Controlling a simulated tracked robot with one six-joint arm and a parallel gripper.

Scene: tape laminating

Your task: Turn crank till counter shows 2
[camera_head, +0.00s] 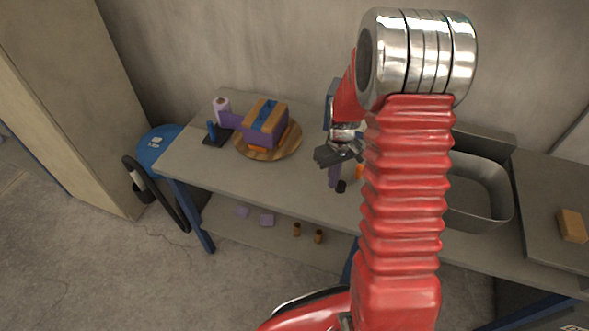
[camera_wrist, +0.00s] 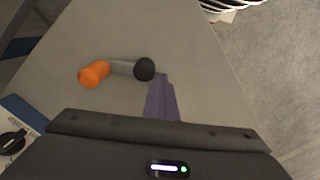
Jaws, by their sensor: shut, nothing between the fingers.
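A small crank-like piece shows on the tabletop in the wrist view, with an orange cylinder (camera_wrist: 95,74), a short grey rod and a black round end (camera_wrist: 144,69). In the head view its orange part (camera_head: 360,172) is partly hidden by my arm, and its black end (camera_head: 341,186) shows beside my fingers. My gripper (camera_head: 335,183) points down over the bench, its narrow purple fingers shut and empty. In the wrist view the fingertips (camera_wrist: 160,77) are close to the black end; whether they touch it I cannot tell. I can make out no counter reading.
A purple and orange device (camera_head: 265,122) rests on a round wooden board (camera_head: 285,145) on the left of the bench (camera_head: 215,170). A lilac roll (camera_head: 222,107) is beside it. A metal basin (camera_head: 490,190) is at right. Small parts lie on the lower shelf.

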